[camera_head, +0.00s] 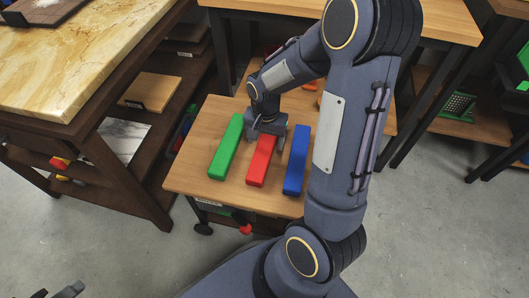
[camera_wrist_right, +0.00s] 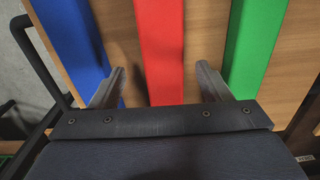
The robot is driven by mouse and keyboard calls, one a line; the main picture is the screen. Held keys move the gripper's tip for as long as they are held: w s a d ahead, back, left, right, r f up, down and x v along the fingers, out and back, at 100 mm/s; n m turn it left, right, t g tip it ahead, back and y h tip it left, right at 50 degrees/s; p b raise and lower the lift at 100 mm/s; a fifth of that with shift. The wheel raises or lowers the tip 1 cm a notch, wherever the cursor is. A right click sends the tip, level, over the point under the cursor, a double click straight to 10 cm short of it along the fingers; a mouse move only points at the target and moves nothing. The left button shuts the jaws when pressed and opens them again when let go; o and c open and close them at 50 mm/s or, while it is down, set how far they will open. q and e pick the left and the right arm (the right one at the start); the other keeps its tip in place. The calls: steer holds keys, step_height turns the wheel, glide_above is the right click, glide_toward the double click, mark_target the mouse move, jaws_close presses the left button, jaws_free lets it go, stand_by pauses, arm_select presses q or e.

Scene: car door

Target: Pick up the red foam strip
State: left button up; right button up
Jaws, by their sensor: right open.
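The red foam strip (camera_head: 262,161) lies on a small wooden-topped cart between a green strip (camera_head: 226,147) and a blue strip (camera_head: 296,160). My right gripper (camera_head: 267,132) is over its far part, pointing down. In the right wrist view the red strip (camera_wrist_right: 162,45) runs between the two spread fingers of the right gripper (camera_wrist_right: 160,72), with room on both sides. The fingers look open and empty. Whether the fingertips are down beside the strip or above it is unclear. A grey tip at the lower left of the head view may be my left gripper (camera_head: 70,290).
The cart top (camera_head: 190,170) is bare left of the green strip. The blue strip (camera_wrist_right: 75,35) and green strip (camera_wrist_right: 258,40) lie close outside the fingers. A marble-topped table (camera_head: 80,60) stands left and a wooden table (camera_head: 440,18) behind.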

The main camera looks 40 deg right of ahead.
mark_target(264, 147)
steer(key=f, duration=0.1)
steer(key=f+b, duration=0.1)
steer(key=f, duration=0.1)
steer(key=f+b, duration=0.1)
steer(key=shift+w+f, duration=0.25)
steer(key=shift+f, duration=0.1)
steer(key=shift+r, duration=0.1)
steer(key=c, duration=1.1)
steer(key=shift+o, duration=0.2)
